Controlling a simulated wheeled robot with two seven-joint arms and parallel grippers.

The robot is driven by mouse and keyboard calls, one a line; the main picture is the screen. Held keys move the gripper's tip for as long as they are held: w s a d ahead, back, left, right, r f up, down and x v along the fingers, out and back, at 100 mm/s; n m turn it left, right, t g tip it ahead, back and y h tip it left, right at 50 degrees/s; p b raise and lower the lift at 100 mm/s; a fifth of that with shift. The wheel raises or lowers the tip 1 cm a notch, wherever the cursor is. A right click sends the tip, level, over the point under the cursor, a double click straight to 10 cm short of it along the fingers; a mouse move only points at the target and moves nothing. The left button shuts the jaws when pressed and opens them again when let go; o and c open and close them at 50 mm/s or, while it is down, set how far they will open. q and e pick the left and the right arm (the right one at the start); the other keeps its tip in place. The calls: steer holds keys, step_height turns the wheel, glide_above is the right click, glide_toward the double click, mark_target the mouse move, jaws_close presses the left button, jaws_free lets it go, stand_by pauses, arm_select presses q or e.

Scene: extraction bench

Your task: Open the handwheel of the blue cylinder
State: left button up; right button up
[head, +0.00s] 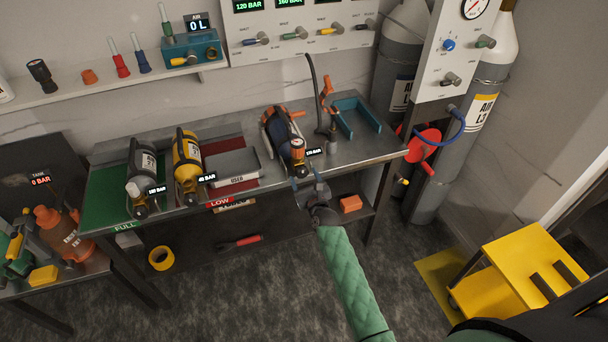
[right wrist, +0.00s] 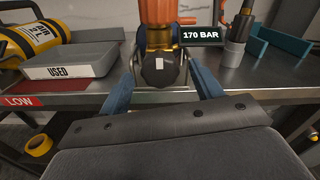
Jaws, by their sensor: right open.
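The blue cylinder (head: 282,138) lies on the metal bench in the head view, its valve end toward the front edge, with an orange fitting (head: 298,144) near that end. Its black handwheel (right wrist: 160,70) with a white mark faces my gripper in the right wrist view, below the orange fitting and beside a 170 BAR label. My right gripper (right wrist: 163,88) is open, with one blue finger on each side of the handwheel. I cannot tell whether the fingers touch it. In the head view the right gripper (head: 311,188) is at the bench's front edge. My left gripper is not in view.
The grey USED tray (head: 234,165) and yellow cylinder (head: 186,155) are left of the blue one, with a grey cylinder (head: 142,165) beyond. A hose stand (head: 331,130) and teal cradle (head: 358,118) are close on the right. A yellow cart (head: 520,262) stands at right.

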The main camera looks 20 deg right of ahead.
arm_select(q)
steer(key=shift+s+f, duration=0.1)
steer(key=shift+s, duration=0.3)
arm_select(e)
steer(key=shift+w, duration=0.4)
steer(key=c, duration=1)
steer(key=shift+n, duration=0.3)
